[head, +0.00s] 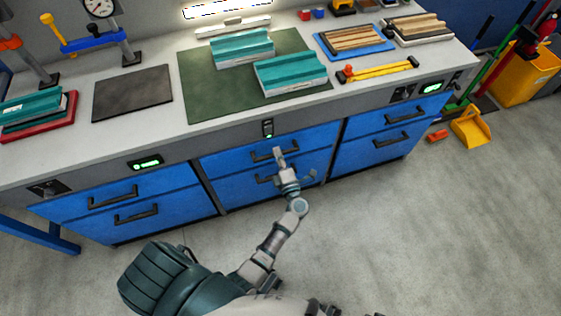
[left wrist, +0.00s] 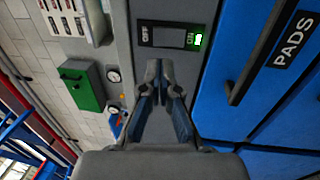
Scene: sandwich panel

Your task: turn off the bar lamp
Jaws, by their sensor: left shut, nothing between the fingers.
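The bar lamp (head: 226,8) glows white at the back of the bench, at the top of the head view. A rocker switch (head: 267,128) with a green light sits on the bench's front panel, above the middle drawers. In the left wrist view the switch (left wrist: 168,37) shows OFF and ON marks, with the green light lit at the ON end. My left gripper (head: 279,153) is shut and empty, just in front of and below the switch. Its fingertips (left wrist: 165,72) point toward the switch, with a visible gap in the picture. My right gripper is not seen.
The white bench top (head: 160,60) holds a green mat (head: 205,95) with teal-topped panels (head: 290,73). Blue drawers (head: 240,155) with protruding dark handles lie close around the left gripper. Another panel with a green display (head: 146,163) is to the left. The floor in front is clear.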

